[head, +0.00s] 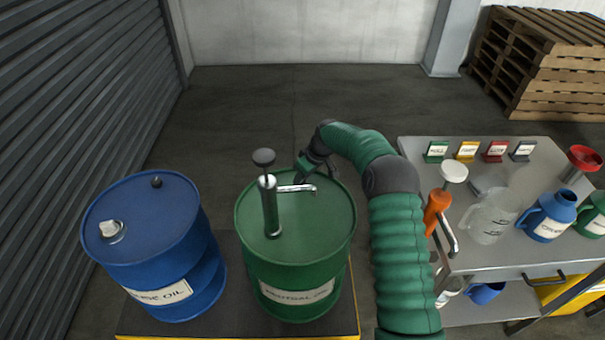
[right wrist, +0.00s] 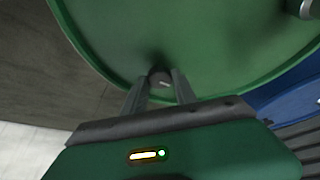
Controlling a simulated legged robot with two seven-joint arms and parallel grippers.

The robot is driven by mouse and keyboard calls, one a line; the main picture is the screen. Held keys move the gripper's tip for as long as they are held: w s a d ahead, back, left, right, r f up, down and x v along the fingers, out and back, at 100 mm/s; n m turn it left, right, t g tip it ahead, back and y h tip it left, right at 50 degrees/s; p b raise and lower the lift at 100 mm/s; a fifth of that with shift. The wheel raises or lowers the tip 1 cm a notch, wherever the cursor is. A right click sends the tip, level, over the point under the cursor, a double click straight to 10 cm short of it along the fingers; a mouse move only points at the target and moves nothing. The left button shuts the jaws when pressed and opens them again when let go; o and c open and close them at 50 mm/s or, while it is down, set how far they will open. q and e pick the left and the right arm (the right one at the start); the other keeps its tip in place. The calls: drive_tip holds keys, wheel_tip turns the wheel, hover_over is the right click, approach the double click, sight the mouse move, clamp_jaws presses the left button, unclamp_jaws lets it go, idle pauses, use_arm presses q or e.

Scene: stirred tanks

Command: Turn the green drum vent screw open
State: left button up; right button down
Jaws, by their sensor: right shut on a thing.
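The green drum (head: 285,270) stands upright on a dark platform, with a white label on its front. In the right wrist view its green top (right wrist: 215,55) fills the upper part. The vent screw (right wrist: 159,76) is a small dark round knob near the drum's rim. My right gripper (right wrist: 158,84) is shut on it, one finger on each side. In the head view my right gripper (head: 304,179) reaches down to the far part of the drum top, and the screw is hidden there. My left gripper is not in view.
A hand pump (head: 269,207) with a metal spout stands on the drum top, close to my right gripper. A blue drum (head: 150,225) stands left on the same platform (head: 232,300). A metal cart (head: 420,150) with jugs and pumps is right of my arm. Pallets (head: 550,65) stand behind.

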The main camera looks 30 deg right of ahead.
drive_tip(key=c, duration=1)
unclamp_jaws()
drive_tip(key=shift+d, duration=0.1)
drive_tip(key=shift+r, duration=0.1)
drive_tip(key=p+v, duration=0.2)
drive_tip(key=v, duration=1.4)
drive_tip(key=shift+s+r, duration=0.15)
drive_tip(key=shift+s, duration=0.1)
drive_tip(key=shift+d, duration=0.1)
